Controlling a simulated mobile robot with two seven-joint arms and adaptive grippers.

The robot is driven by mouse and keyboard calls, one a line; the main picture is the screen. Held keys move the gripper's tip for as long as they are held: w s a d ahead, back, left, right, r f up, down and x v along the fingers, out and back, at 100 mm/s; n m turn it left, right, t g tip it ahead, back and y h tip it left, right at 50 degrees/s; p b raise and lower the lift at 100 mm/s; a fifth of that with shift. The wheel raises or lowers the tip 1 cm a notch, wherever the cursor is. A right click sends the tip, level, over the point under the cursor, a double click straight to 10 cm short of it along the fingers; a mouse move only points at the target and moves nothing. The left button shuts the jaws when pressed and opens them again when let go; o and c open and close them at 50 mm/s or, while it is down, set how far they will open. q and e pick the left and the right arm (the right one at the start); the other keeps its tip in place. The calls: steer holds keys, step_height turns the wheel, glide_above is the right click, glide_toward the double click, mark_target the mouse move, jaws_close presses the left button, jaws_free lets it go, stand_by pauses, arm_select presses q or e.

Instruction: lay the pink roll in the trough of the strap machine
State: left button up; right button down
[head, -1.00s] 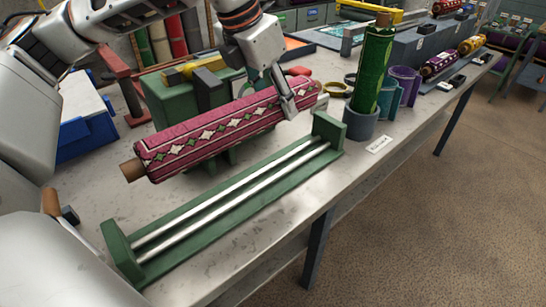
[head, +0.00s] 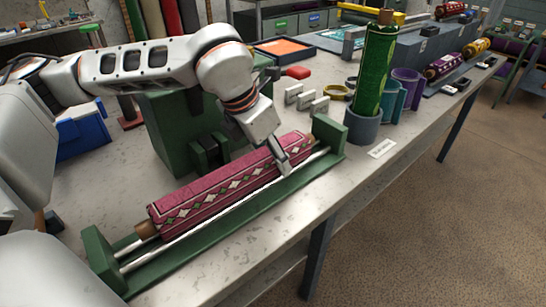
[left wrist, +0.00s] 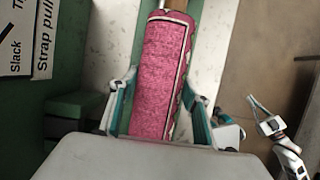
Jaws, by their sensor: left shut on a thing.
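The pink roll (head: 215,190), patterned with pale diamonds and with brown core ends, lies lengthwise over a green frame (head: 100,262) with two metal rods at the bench's front. Whether it rests fully on the rods I cannot tell. My left gripper (head: 283,164) is shut on the roll near its far right end. In the left wrist view the fingers (left wrist: 160,100) straddle the pink roll (left wrist: 158,72). A green machine (head: 185,125) stands just behind; my left arm partly hides it. What looks like my right gripper (left wrist: 268,122) shows small in the left wrist view.
A grey cup (head: 362,124) holding an upright green roll stands right of the frame, beside teal and purple cups. A white label (head: 382,149) lies near the bench edge. A "Strap pull" and "Slack" sign (left wrist: 28,40) shows in the left wrist view.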

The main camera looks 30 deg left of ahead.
arm_select(q)
steer(key=o, duration=1.7)
steer(key=shift+f, duration=0.15)
steer(key=p+v, duration=0.2)
steer(key=v, duration=1)
steer(key=shift+p, duration=0.3)
